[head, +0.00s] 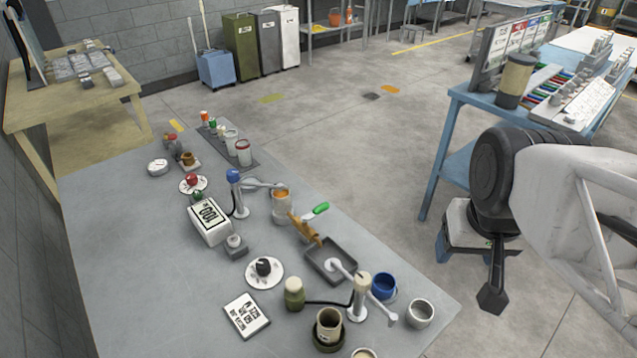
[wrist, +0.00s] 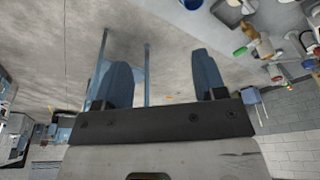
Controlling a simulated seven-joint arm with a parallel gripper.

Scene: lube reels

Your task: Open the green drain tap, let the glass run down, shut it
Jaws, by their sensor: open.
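The green drain tap (head: 320,208) shows in the head view as a green lever beside a brass-coloured body, over the right part of the grey bench. The glass (head: 281,206), with amber liquid in it, stands just left of the brass body. A grey tray (head: 330,260) lies just below it. In the wrist view a green handle (wrist: 240,52) with brass parts beside it shows at the upper right. My gripper (wrist: 162,82) has its two blue fingers wide apart with nothing between them. It is off the bench's right side, apart from the tap.
Several small items crowd the bench, including a white box (head: 209,222), a blue-topped post (head: 236,195), a blue cup (head: 383,286) and a jar (head: 294,294). A blue table (head: 455,130) stands at the right. Open floor lies between it and the bench (head: 120,270).

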